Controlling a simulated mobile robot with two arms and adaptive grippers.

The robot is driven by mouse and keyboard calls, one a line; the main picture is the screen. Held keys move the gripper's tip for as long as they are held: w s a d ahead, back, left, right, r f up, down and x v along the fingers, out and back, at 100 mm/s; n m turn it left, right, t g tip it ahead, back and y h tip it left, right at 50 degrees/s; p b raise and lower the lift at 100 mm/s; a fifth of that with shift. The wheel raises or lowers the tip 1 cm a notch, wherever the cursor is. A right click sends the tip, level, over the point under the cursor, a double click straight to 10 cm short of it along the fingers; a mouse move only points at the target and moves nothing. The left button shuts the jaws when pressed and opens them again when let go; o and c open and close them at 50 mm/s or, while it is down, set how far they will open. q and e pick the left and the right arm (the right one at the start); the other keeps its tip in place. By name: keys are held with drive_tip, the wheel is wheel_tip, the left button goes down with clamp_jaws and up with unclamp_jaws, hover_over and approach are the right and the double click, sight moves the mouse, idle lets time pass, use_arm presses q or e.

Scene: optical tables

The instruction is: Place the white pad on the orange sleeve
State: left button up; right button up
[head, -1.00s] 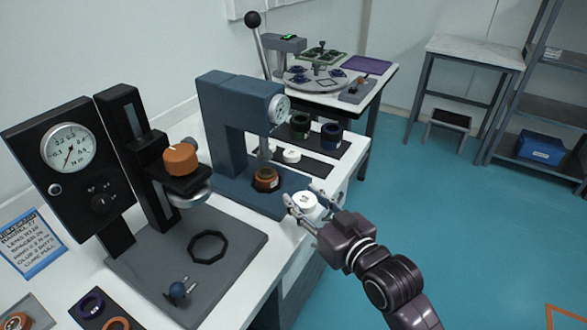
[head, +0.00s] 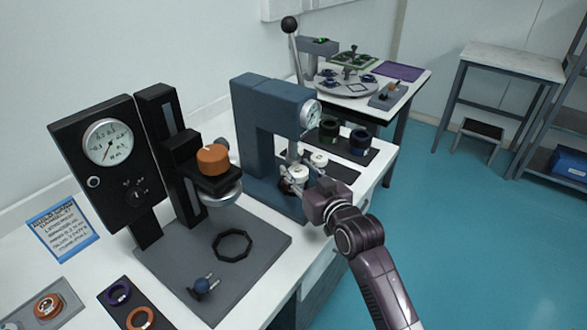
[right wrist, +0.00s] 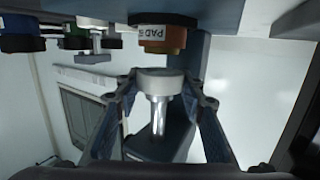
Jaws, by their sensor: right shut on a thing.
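The white pad (right wrist: 160,78) is between the two fingers of my right gripper (right wrist: 158,90), which is shut on it. In the head view the pad (head: 297,172) is held at the blue press, by the press ram. The orange sleeve (right wrist: 163,38), with a white label reading "PAD", stands on the press base. In the right wrist view, which looks inverted, a gap shows between the pad and the sleeve. In the head view my right gripper (head: 300,182) and the pad largely hide the sleeve. My left gripper is out of view.
The blue press (head: 262,125) has its column beside the pad and a silver ram (right wrist: 158,112) close to it. A second white pad (head: 319,159) lies on a dark mat with green and blue rings behind. A black gauge stand (head: 165,150) is at left.

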sight(293, 169)
drive_tip(key=x, duration=0.3)
drive_tip(key=shift+a+r, duration=0.1)
drive_tip(key=shift+r, duration=0.25)
drive_tip(key=shift+f, duration=0.85)
drive_tip(key=shift+f, duration=0.1)
drive_tip(key=o, duration=1.1)
drive_tip(key=shift+o, duration=0.2)
